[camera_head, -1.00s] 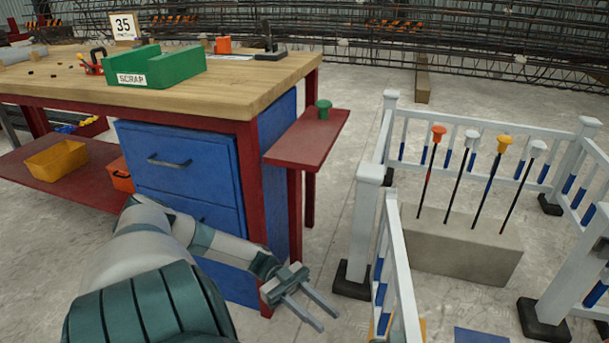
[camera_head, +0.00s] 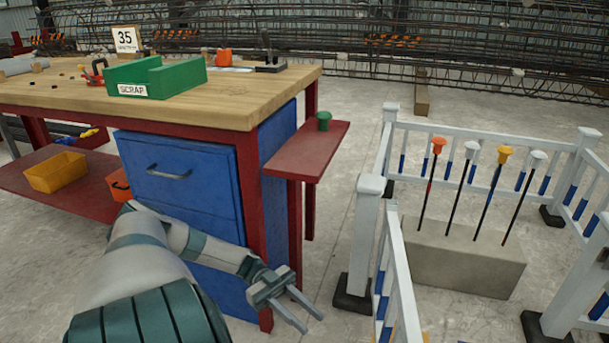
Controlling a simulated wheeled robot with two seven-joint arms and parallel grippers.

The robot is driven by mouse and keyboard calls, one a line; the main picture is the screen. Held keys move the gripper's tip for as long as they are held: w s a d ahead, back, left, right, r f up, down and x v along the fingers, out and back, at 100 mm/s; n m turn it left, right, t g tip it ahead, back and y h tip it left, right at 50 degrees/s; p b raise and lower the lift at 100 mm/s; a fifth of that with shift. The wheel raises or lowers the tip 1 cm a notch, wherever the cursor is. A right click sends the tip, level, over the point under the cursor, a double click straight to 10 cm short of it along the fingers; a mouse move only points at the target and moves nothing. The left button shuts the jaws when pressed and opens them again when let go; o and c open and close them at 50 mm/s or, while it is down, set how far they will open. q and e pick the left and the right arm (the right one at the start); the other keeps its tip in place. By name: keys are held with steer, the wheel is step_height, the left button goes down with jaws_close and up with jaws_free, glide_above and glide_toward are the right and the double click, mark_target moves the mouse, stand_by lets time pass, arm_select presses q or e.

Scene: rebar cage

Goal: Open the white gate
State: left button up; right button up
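The white gate (camera_head: 404,290) is a railed panel with blue-banded bars. It extends from beside the front-left fence post (camera_head: 363,240) towards me, and its near end is cut off by the bottom edge. It appears swung outward, with a gap between it and the right front post (camera_head: 572,290). My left gripper (camera_head: 302,314) is low, left of the gate and clear of it, beside the workbench leg. Its two fingers are apart with nothing between them. My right gripper is not in view.
A workbench (camera_head: 230,108) with blue drawers (camera_head: 180,170) and a red side shelf (camera_head: 305,150) stands close on the left. Bare floor lies between bench and fence.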

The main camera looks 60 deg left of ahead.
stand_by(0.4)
arm_select(q)
steer(key=shift+c, duration=0.3)
jaws_close()
steer(key=shift+d, duration=0.15)
